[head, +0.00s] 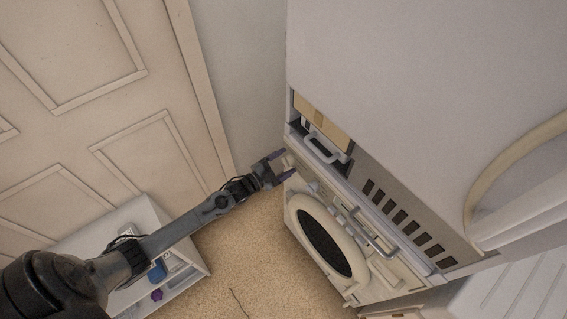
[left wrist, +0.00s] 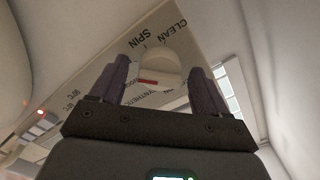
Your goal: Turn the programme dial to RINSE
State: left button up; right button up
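The programme dial (left wrist: 158,66) is a pale round knob with a red mark, seen in the left wrist view on the washing machine's printed panel (left wrist: 150,28). The words SPIN and CLEAN show upside down near it; other print is partly covered, and I cannot make out RINSE. My left gripper (left wrist: 160,84) is open, one purple-grey finger on each side of the dial, with small gaps apparent. In the head view my left gripper (head: 285,166) is at the left end of the washing machine's front (head: 345,205). My right gripper is not in view.
The round washer door (head: 328,240) is shut below the panel. A handle (head: 372,233) and an open drawer or slot (head: 322,140) are close by. A low white shelf unit (head: 150,215) with small items stands at left by a panelled door (head: 110,100).

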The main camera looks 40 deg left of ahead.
pick_arm(q)
jog(key=shift+s, duration=0.1)
jog(key=p+v, duration=0.2)
jog(key=v, duration=0.8)
jog(key=shift+s, duration=0.35)
jog(key=shift+a, duration=0.1)
